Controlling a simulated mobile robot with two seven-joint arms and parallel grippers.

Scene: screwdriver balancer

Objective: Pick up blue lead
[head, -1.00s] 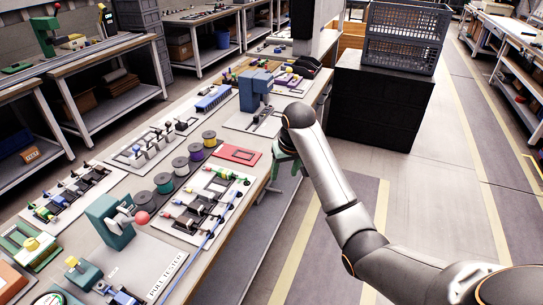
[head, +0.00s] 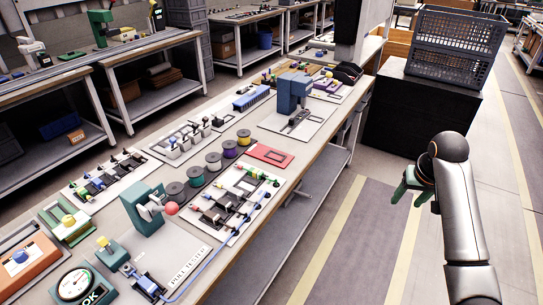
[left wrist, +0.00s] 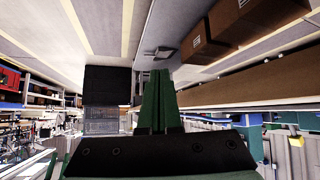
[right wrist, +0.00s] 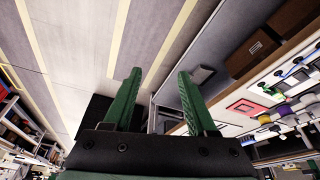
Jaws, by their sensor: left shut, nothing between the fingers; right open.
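The blue lead (head: 212,255) is a thin blue cable lying along the front edge of the workbench in the head view. It runs past a white board (head: 262,205) with several small coloured connectors, down toward a blue clamp-like part (head: 148,287). My right gripper (head: 408,188) is out over the floor, right of the bench and well away from the lead. Its green fingers are apart and empty in the right wrist view (right wrist: 158,95). My left gripper (left wrist: 160,95) shows only in its own wrist view, with fingers together and nothing between them.
A teal press with a red ball (head: 172,208) and a dial gauge (head: 74,284) stand near the lead. Spools (head: 213,162), a red frame (head: 269,155) and a blue press (head: 292,92) sit farther back. A black block with grey crates (head: 417,115) stands beyond the open floor.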

